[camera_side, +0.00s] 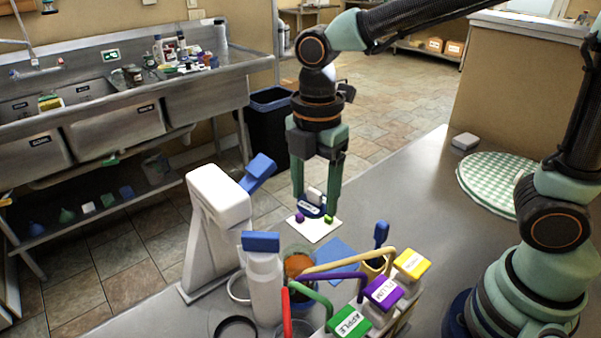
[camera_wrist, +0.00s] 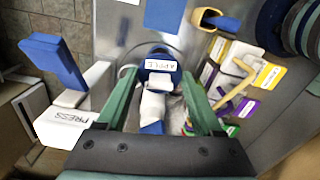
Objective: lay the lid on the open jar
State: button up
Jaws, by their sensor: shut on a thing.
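My gripper (camera_side: 317,200) hangs above the bench in the side view, shut on the pale knob of a blue round lid (camera_side: 311,211). The lid is clear of the bench. In the wrist view the lid (camera_wrist: 160,62) lies between the two green fingers of my gripper (camera_wrist: 163,92), with a white label reading APPLE. A clear glass jar (camera_side: 298,264) with orange-brown contents stands nearer the side camera, below the lid in the picture. A second glass vessel shows partly at the bottom edge. I cannot tell from the side view which one is the open jar.
A white press (camera_side: 215,215) with a blue lever and a white blue-capped bottle (camera_side: 264,288) stand left of the jar. A rack with green APPLE (camera_side: 349,323), purple PLUM (camera_side: 382,293) and yellow (camera_side: 412,264) tags and arched tubes stands right. A blue mat (camera_side: 338,250) lies behind.

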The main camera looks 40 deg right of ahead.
aim_at(302, 207)
jog(key=a, duration=0.2)
jog(key=s+a, duration=0.1)
jog(key=shift+a+f+m, duration=0.15)
jog(key=shift+f+m, duration=0.15)
jog(key=shift+m, duration=0.1)
jog(key=shift+a+f, duration=0.2)
jog(key=shift+f, duration=1.2)
jog(key=shift+a+f, duration=0.2)
jog(key=shift+f, duration=1.15)
jog(key=shift+f, duration=0.6)
dwell(0.9)
jog(key=o, duration=1.3)
jog(key=shift+o, duration=0.2)
jog(key=shift+r, duration=0.15)
jog(key=shift+r, duration=3.9)
jog(key=shift+d, duration=0.1)
